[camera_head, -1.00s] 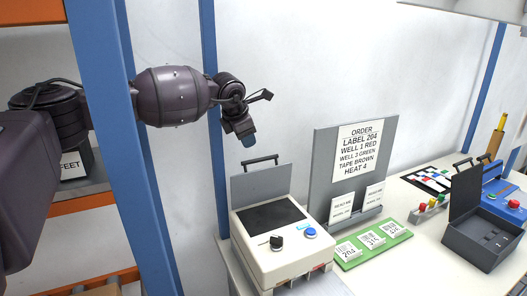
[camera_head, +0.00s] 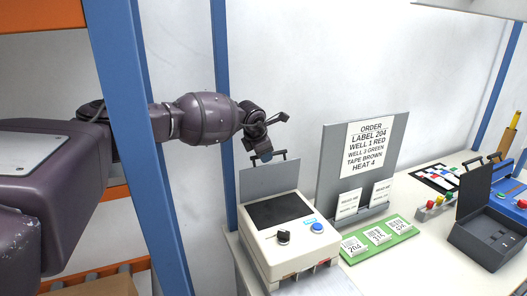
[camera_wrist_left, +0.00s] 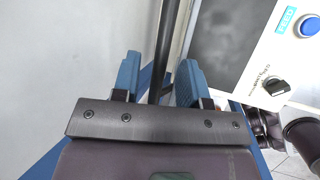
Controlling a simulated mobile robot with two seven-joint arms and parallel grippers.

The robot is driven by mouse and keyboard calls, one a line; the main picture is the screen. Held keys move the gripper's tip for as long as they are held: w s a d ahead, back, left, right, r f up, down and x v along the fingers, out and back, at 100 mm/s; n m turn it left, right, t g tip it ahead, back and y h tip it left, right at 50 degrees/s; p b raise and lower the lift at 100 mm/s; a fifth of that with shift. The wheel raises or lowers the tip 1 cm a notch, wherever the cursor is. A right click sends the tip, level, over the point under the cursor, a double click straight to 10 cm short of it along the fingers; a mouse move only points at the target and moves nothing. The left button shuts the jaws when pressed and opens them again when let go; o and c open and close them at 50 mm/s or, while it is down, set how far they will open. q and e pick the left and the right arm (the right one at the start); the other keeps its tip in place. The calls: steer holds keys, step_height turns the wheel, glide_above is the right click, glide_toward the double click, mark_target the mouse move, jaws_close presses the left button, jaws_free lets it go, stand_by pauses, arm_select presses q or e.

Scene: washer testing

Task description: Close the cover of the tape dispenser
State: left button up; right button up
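The tape dispenser (camera_head: 262,245) is a white box with a dark top panel, a black knob and a blue button. Its grey cover (camera_head: 268,180) stands upright at the back, open, with a black handle (camera_head: 282,155) along its top edge. My left gripper (camera_head: 266,154) is at the left part of that handle. In the left wrist view my left gripper (camera_wrist_left: 158,80) is open, and the dark handle bar (camera_wrist_left: 168,35) runs between its two blue fingertips without visible grip. The dispenser's panel (camera_wrist_left: 225,40) shows at upper right there. My right gripper is not in view.
An order board (camera_head: 332,140) and a green label tray (camera_head: 382,240) stand right of the dispenser. An open dark box (camera_head: 485,235) is farther right. A blue rack post (camera_head: 140,150) is close to my left arm. The wall is close behind the cover.

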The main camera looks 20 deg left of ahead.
arm_select(q)
jaws_close()
stand_by(0.3)
